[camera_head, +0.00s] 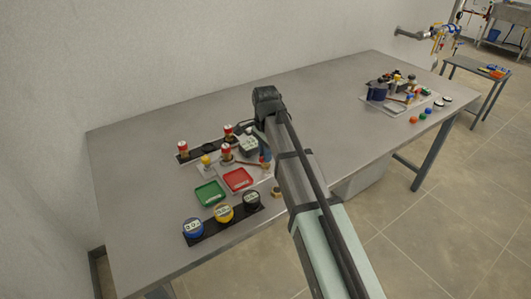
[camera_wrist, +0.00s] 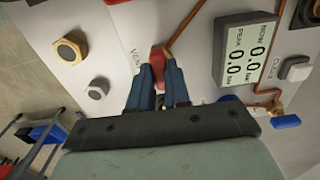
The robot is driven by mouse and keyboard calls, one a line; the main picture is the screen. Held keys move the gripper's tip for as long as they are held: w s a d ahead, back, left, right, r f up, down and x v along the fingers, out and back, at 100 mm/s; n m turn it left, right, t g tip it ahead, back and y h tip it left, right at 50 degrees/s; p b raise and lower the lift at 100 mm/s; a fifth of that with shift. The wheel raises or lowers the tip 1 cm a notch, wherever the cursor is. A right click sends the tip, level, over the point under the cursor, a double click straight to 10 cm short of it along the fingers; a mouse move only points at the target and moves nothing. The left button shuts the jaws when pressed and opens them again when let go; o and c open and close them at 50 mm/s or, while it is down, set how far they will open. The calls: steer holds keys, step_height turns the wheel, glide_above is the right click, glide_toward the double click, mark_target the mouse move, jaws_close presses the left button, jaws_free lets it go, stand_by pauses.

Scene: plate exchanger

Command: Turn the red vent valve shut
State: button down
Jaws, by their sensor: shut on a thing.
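The red vent valve handle (camera_wrist: 159,54) shows in the wrist view beside printed lettering that appears to read VENT. My gripper (camera_wrist: 159,68) has its two dark blue fingers closed around the handle, one on each side. The fingers cover part of the handle, so its exact turn angle is hard to tell. A thin copper pipe (camera_wrist: 188,22) runs up and right from near the handle. In the head view my arm covers the area around the valve, and the fingers cannot be made out there.
A gauge display (camera_wrist: 246,53) reading 0.0 bar stands right of the valve. A blue-handled brass valve (camera_wrist: 286,121) lies farther right. A brass hex fitting (camera_wrist: 70,48) is left. Green (camera_head: 210,193) and red (camera_head: 238,180) trays sit nearby. The table's middle back is clear.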

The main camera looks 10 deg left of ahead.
steer(key=c, duration=1.1)
jaws_free()
step_height(320, 180, up, 14)
steer(key=shift+f, duration=0.1)
